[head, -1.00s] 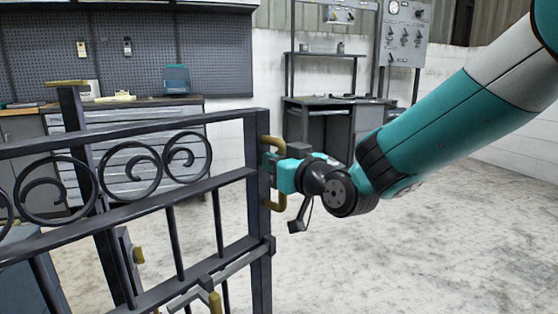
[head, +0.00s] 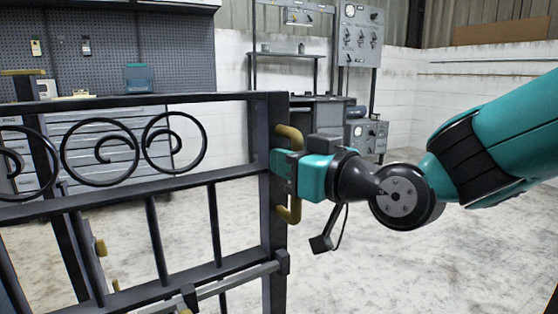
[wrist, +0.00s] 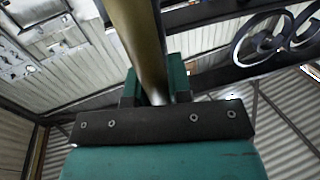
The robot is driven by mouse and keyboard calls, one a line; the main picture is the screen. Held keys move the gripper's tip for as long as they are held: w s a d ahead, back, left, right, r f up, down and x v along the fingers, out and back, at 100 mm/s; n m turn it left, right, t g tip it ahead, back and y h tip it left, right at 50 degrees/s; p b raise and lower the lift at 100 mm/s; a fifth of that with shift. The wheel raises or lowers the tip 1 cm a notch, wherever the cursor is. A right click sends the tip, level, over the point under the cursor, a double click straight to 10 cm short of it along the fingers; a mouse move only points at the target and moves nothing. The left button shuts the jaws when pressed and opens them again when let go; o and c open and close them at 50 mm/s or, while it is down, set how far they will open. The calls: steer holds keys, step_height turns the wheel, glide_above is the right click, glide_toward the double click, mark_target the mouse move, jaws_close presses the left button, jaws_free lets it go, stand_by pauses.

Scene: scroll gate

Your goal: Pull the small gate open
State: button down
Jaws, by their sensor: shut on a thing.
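The dark metal gate (head: 215,180) with scrollwork fills the left half of the head view. It stands swung away from its dark post (head: 40,150), with a gap between them. A brass pull handle (head: 293,210) is fixed to the gate's end upright. My gripper (head: 284,170) is shut on the handle's vertical bar, coming from the right; the fingers hide the bar's middle. In the wrist view the brass handle (wrist: 140,40) passes between the two teal fingers of my gripper (wrist: 157,85). A sliding bolt bar (head: 230,280) runs along the gate's lower rail.
A pegboard workbench with drawers (head: 110,140) stands behind the gate. A desk with shelving (head: 320,110) and a grey control panel (head: 362,35) stand at the back wall. The pale floor (head: 400,270) right of the gate is clear.

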steer(key=shift+d+r, duration=0.1)
steer(key=shift+d, duration=0.4)
steer(key=c, duration=1.1)
jaws_free()
steer(key=shift+w+d, duration=0.1)
steer(key=shift+d, duration=0.1)
steer(key=shift+o, duration=0.2)
steer(key=shift+a, duration=0.15)
steer(key=v, duration=0.7)
steer(key=shift+s+b, duration=0.35)
